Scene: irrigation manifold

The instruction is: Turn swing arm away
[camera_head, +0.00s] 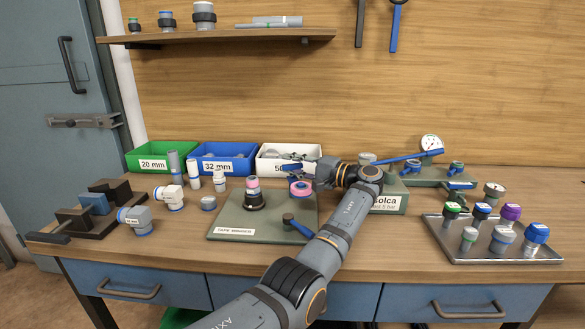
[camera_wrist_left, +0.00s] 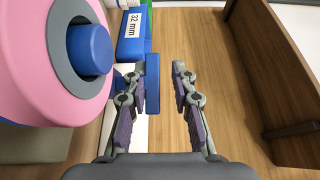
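The tape winder is a green board (camera_head: 232,226) on the bench, with a black stand holding a pink roll and another pink tape roll (camera_head: 300,189). In the left wrist view, a pink roll with a blue hub (camera_wrist_left: 88,50) is close at the left. A blue bar (camera_wrist_left: 152,84), perhaps part of the swing arm, lies between my left gripper's fingers (camera_wrist_left: 165,80), close to the left finger. A gap separates it from the right finger. My left gripper (camera_head: 292,172) is open above the board's back edge and partly hides the swing arm area. My right gripper is out of view.
Green, blue and white bins (camera_head: 274,163) stand behind the board. A metal tray (camera_head: 480,252) of capped fittings is at the right. White fittings (camera_head: 170,197) stand at the left.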

